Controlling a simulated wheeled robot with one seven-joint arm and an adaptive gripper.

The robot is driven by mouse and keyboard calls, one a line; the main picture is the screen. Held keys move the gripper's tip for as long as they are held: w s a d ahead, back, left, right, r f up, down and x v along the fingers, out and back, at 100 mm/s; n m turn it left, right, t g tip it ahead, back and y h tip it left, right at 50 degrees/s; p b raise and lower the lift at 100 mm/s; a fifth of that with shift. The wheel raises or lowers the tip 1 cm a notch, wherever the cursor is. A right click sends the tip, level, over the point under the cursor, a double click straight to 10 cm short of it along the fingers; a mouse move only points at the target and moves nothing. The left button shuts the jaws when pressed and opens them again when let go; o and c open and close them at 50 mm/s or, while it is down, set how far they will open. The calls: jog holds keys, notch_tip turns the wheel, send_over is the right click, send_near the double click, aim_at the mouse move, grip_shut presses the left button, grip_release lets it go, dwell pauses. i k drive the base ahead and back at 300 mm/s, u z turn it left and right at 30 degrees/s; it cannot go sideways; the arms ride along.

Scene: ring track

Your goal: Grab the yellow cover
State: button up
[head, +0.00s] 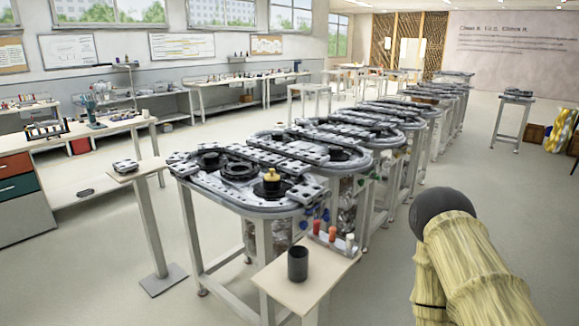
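A small yellow cover (272,175) sits upright on a black round part on the near ring-track table (245,208). It is near the table's front right side. My arm shows at the lower right, with pale yellow, ribbed links and a dark rounded joint. My arm is well to the right of the yellow cover and apart from it. No gripper fingers can be made out in the head view.
A small stand (320,280) in front holds a black cup (298,263) and several small red, orange and white pieces. A narrow stand (140,171) is at the left. More track tables run back. Open floor lies to the right.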

aim_at(273, 176)
jog(key=u, duration=0.55)
jog(key=k, duration=1.2)
jog(key=u, duration=1.3)
jog(key=i, duration=1.65)
jog(key=z, duration=1.05)
jog(key=i, duration=0.7)
jog(key=z, duration=0.85)
